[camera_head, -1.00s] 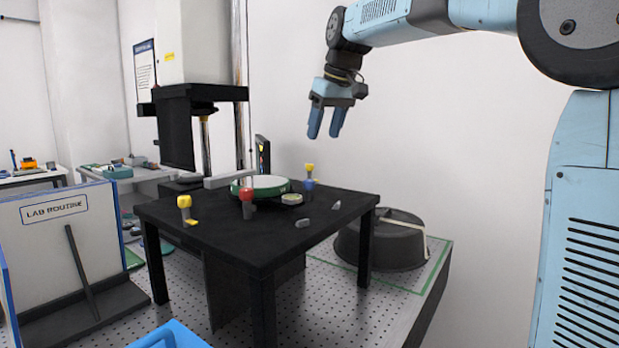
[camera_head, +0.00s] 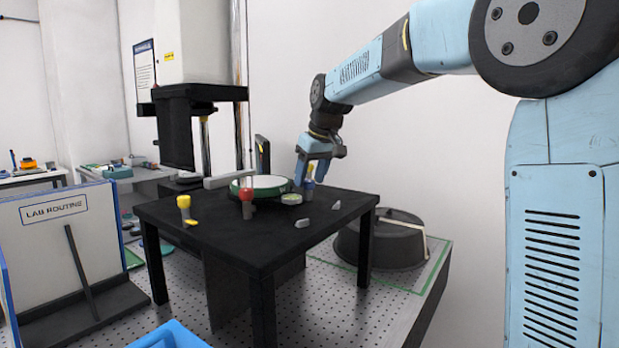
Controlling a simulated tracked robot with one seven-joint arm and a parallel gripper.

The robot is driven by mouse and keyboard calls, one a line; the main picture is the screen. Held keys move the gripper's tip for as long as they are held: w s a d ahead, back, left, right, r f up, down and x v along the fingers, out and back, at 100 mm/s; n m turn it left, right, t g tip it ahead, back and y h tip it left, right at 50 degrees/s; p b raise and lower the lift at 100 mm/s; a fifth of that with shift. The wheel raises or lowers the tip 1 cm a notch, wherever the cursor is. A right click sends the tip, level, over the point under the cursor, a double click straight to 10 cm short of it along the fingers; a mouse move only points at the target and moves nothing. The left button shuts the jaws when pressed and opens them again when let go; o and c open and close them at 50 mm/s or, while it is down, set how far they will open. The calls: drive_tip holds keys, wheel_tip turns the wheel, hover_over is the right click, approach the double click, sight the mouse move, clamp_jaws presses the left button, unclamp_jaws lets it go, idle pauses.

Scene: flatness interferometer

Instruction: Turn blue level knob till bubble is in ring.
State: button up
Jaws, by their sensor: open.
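The blue level knob (camera_head: 309,187) stands near the back right edge of the black table (camera_head: 262,248), with a yellow part above it. My gripper (camera_head: 311,168) points down with its fingers apart at the height of the yellow part. It partly hides that part; whether a finger touches it I cannot tell. The small round bubble level (camera_head: 291,198) lies left of and nearer than the blue knob. The bubble is too small to place against its ring.
A red knob (camera_head: 247,195) and a yellow knob (camera_head: 184,203) stand on the same table. A round white disc with a green rim (camera_head: 262,186) lies at its back. Small grey pieces (camera_head: 303,222) lie near the right edge. A dark round tub (camera_head: 383,242) sits right of the table.

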drive_tip(key=shift+w+f, duration=0.15)
drive_tip(key=shift+f, duration=0.15)
drive_tip(key=c, duration=1)
drive_tip(key=shift+m, duration=0.6)
drive_tip(key=o, duration=1)
drive_tip(key=shift+r, duration=0.1)
